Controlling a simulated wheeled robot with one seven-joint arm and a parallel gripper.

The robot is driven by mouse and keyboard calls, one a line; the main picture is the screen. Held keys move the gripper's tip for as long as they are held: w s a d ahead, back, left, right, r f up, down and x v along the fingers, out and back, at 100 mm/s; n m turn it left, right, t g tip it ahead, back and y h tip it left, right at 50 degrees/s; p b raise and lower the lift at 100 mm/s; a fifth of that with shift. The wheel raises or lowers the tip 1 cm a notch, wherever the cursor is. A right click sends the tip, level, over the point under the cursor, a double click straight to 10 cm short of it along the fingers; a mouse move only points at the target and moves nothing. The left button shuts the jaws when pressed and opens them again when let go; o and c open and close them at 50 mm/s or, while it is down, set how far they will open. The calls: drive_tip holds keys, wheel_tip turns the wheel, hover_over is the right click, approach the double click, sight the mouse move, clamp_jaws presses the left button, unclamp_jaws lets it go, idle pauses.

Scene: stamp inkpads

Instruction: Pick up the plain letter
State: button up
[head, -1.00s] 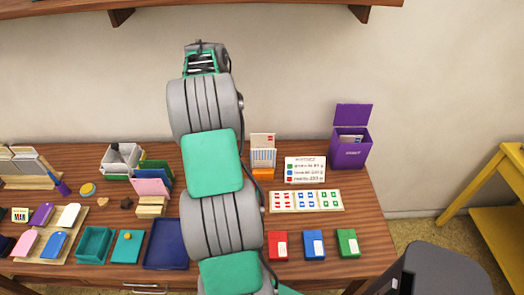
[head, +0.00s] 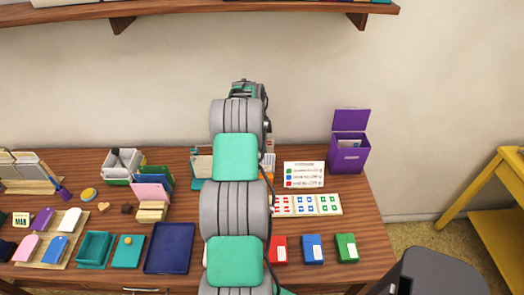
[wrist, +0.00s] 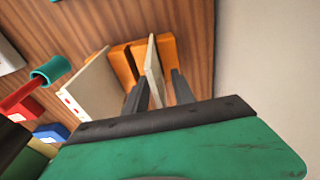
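A thin cream letter (wrist: 152,62) stands on edge in an orange holder (wrist: 122,62) in the wrist view. Its face is seen nearly edge-on, so I cannot tell whether it is plain. My gripper (wrist: 159,80) is open, with one dark finger on each side of the letter. A gap shows between the letter and the right finger; the left finger is close to it. In the head view my arm hides the fingertips and most of the holder; a striped edge of its contents (head: 269,163) shows.
A cream board with coloured marks (wrist: 85,92) stands close left of the fingers; the head view shows a price sign (head: 304,174). A purple box (head: 348,155) stands right. A teal holder with a card (head: 201,168) is left of my arm. The wall is close behind.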

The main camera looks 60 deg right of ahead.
drive_tip(key=shift+f+b, duration=0.25)
drive_tip(key=shift+b, duration=0.2)
idle(0.3)
drive_tip(key=shift+c, duration=0.3)
clamp_jaws()
